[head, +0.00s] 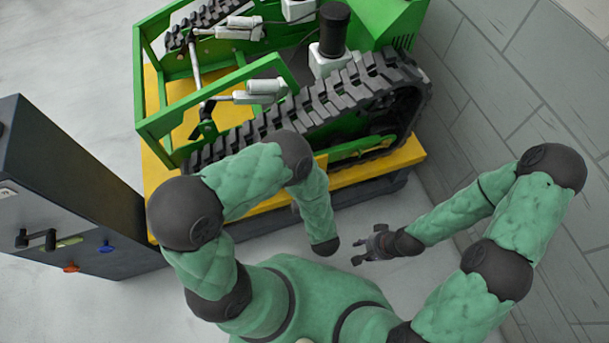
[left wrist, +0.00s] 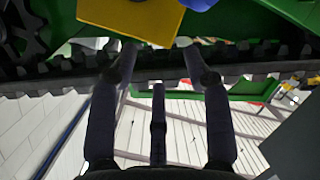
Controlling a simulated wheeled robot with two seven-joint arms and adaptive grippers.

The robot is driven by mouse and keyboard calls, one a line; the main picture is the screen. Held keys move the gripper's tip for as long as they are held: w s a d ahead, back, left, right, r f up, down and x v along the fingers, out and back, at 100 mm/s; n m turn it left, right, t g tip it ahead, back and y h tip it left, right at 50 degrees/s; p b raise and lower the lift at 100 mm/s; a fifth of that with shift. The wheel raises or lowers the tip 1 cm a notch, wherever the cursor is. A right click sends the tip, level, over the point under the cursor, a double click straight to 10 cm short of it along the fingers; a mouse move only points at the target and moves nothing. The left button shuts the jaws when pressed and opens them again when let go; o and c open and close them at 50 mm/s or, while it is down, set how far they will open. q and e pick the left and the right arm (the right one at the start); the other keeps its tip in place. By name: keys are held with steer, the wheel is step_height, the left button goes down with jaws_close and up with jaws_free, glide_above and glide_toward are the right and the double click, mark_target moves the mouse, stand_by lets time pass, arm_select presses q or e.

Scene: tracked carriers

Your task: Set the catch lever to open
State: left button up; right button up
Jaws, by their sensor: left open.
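No part is clearly marked as the catch lever. A dark cabinet (head: 70,190) at the left of the head view carries a black handle (head: 37,239), a red knob (head: 71,268) and a blue knob (head: 107,247). The green tracked carrier (head: 262,68) has a thin yellow-green bar (head: 362,151) beside its near track. My left gripper (left wrist: 160,62) is open and empty, its fingers apart below a yellow plate (left wrist: 132,15) and a blue part (left wrist: 197,4); it is largely hidden in the head view. My right gripper (head: 360,251) is open and empty, clear of the carrier.
The carrier stands on a yellow base (head: 400,160). Its black track (head: 330,98) crosses close to my left fingertips in the left wrist view (left wrist: 255,68). A grey block wall (head: 530,90) bounds the right.

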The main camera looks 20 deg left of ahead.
arm_select(q)
steer(key=shift+r, duration=1.45)
